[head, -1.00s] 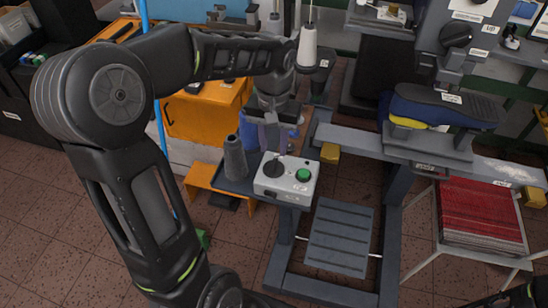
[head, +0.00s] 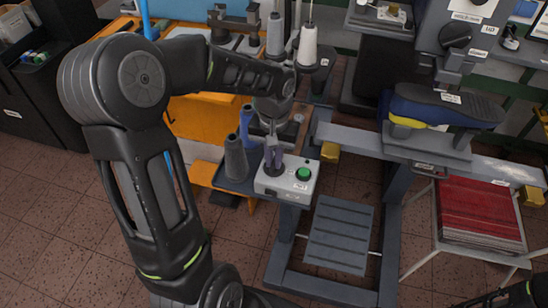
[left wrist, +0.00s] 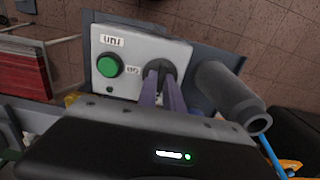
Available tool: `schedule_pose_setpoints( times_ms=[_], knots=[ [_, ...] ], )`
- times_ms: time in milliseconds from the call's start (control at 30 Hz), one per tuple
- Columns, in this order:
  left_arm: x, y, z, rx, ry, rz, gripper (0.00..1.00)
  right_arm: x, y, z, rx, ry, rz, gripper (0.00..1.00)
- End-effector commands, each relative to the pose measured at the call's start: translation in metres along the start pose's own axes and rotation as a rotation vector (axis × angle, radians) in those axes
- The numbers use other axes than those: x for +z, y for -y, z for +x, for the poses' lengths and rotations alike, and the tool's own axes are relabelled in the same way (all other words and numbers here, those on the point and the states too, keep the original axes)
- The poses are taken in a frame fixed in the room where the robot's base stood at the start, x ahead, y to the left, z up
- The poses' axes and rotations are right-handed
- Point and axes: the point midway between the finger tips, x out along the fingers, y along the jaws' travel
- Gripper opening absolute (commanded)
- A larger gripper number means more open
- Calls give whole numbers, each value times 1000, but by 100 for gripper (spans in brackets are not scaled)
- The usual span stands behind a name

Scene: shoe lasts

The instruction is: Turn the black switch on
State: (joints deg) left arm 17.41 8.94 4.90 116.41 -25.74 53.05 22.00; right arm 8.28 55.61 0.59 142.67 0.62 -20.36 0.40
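The black switch (head: 275,169) is a round knob on the white control box (head: 298,190), left of a green button (head: 303,174). In the left wrist view the black switch (left wrist: 161,69) shows behind the fingertips, which hide part of it. My left gripper (head: 273,164) points down over the switch, its two purplish fingers close together with a narrow gap. In the left wrist view the gripper (left wrist: 160,75) has its fingertips at the knob; whether they press on it is hidden. A black part with a green line, my right arm, shows at the lower right; its gripper does not show.
A grey cone (head: 235,158) stands just left of the box, with a blue one (head: 247,128) behind it. White spools stand behind my left forearm. A shoe machine with a blue and yellow last (head: 440,108) is to the right. Open floor lies in front.

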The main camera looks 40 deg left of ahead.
Motion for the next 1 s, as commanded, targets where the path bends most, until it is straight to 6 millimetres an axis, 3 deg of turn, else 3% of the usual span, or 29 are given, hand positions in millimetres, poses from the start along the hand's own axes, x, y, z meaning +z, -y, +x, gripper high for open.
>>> schedule_pose_setpoints(
  times_ms=[100,667,1000],
  knots=[
    [0,0,0,0,0,0,0,0,0,0,0,0,0,36],
    [0,0,0,0,-1,6,0,0,0,0,0,0,0,36],
    [0,0,0,0,-1,107,0,0,0,2,-1,-1,0,36]
  ],
)
